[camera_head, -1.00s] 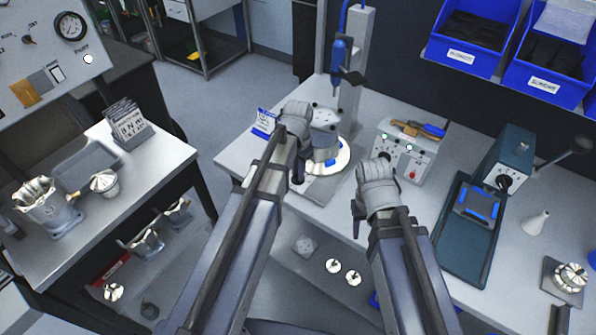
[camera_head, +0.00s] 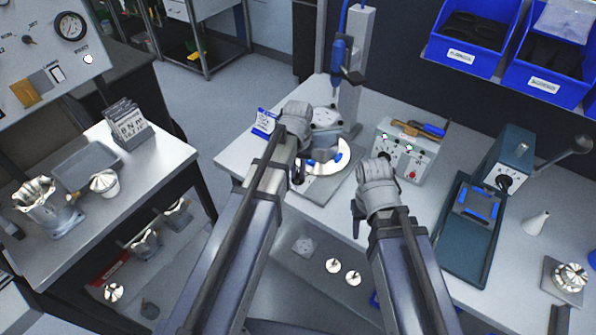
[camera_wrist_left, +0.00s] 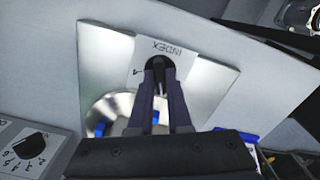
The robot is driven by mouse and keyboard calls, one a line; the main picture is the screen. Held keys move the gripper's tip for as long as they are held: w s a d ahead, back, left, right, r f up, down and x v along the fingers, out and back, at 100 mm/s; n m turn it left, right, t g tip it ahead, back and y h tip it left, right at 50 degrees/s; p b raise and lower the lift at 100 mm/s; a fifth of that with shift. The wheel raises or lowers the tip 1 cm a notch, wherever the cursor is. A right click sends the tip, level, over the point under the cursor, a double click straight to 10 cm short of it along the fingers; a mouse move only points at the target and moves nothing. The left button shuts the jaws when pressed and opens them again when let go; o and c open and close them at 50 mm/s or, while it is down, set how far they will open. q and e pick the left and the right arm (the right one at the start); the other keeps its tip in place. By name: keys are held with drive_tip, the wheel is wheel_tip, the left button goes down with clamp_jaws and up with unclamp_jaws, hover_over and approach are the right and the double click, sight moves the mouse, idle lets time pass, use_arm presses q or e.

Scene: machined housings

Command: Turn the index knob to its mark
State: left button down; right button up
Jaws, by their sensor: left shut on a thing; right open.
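The black index knob (camera_wrist_left: 158,64) sits on a pale metal plate (camera_wrist_left: 205,82) with a label reading INDEX, upside down in the left wrist view. A single dark character is printed on the plate beside the knob. My left gripper (camera_wrist_left: 160,72) is shut on the knob, one finger on each side; the fingers hide much of it. In the head view my left gripper (camera_head: 298,172) is at the left of the round disc (camera_head: 342,160), which bears a grey housing (camera_head: 327,118) and blue parts. My right gripper (camera_head: 357,218) is open and empty near the bench's front edge.
A control box (camera_head: 405,155) with knobs and a red button stands right of the disc. A blue press-like fixture (camera_head: 470,225) stands further right. A screwdriver tool (camera_head: 340,65) hangs above the disc. A side table (camera_head: 150,165) holds trays and parts.

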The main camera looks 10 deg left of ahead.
sight(298, 175)
idle(0.3)
use_arm(q)
drive_tip(key=c, duration=0.9)
unclamp_jaws()
drive_tip(key=shift+o, duration=0.2)
wheel_tip(298, 175, up, 8)
drive_tip(key=p, duration=0.8)
use_arm(e)
wheel_tip(298, 175, up, 8)
use_arm(q)
drive_tip(key=shift+f, duration=0.15)
use_arm(e)
drive_tip(key=shift+f, duration=0.1)
use_arm(q)
drive_tip(key=shift+s+d, duration=0.1)
drive_tip(key=shift+s, duration=0.05)
drive_tip(key=s+d+m, duration=0.2)
drive_tip(key=s+d, duration=0.3)
drive_tip(key=s, duration=0.2)
drive_tip(key=s+d+m+y, duration=0.1)
drive_tip(key=s+d+m, duration=0.1)
drive_tip(key=s+d, duration=0.2)
drive_tip(key=s, duration=0.3)
drive_tip(key=shift+s+d, duration=0.3)
drive_tip(key=shift+d, duration=0.05)
